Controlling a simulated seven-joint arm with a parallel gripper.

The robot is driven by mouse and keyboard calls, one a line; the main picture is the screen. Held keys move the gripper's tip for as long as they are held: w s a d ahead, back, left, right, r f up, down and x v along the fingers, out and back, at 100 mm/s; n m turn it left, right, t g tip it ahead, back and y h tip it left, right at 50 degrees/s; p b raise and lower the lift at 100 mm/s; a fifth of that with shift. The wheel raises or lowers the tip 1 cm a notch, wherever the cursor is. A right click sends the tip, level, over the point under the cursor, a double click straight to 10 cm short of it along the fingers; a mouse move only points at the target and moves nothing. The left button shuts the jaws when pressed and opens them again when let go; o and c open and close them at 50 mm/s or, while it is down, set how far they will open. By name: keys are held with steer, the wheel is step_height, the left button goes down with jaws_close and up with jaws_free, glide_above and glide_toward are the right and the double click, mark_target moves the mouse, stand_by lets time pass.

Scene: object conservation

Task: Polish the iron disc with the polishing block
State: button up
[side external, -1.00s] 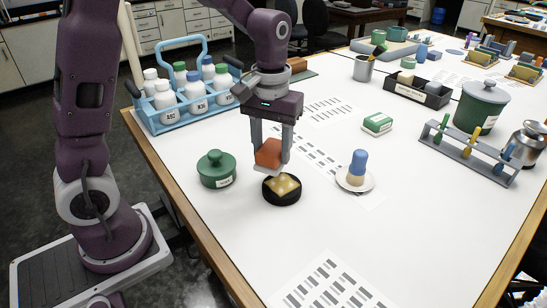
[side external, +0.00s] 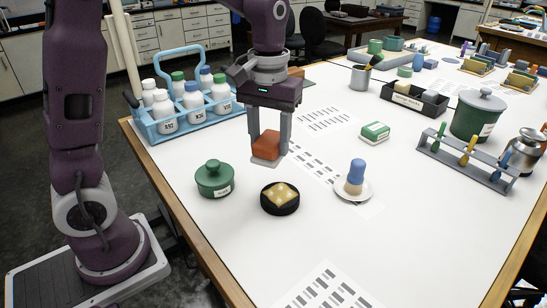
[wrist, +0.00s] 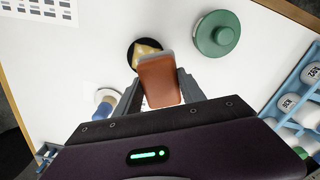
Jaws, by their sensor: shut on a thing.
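My gripper (side external: 268,153) is shut on a reddish-brown polishing block (side external: 265,146) with a pale underside. It holds the block above the table, behind and slightly left of a round black holder (side external: 280,208) in the side view. A yellowish-gold face with pale shiny spots (side external: 280,194) shows inside the holder; this appears to be the disc. In the wrist view, the block (wrist: 160,82) sits between the fingers and hides part of the gold face (wrist: 144,50). The block and disc look apart.
A green lidded jar (side external: 214,179) stands left of the disc, and a blue-topped stamp-like tool (side external: 356,176) on a white dish stands right. A blue bottle carrier (side external: 186,125) is at the back left. The table front is clear apart from a printed sheet (side external: 328,288).

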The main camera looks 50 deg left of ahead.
steer(key=shift+f, duration=0.1)
steer(key=shift+f, duration=4)
steer(key=shift+d+r, duration=0.25)
steer(key=shift+d, duration=0.2)
steer(key=shift+c, duration=0.5)
steer(key=shift+d+f, duration=0.25)
steer(key=shift+d, duration=2.75)
steer(key=shift+a, duration=3.45)
steer(key=shift+r, duration=4.1)
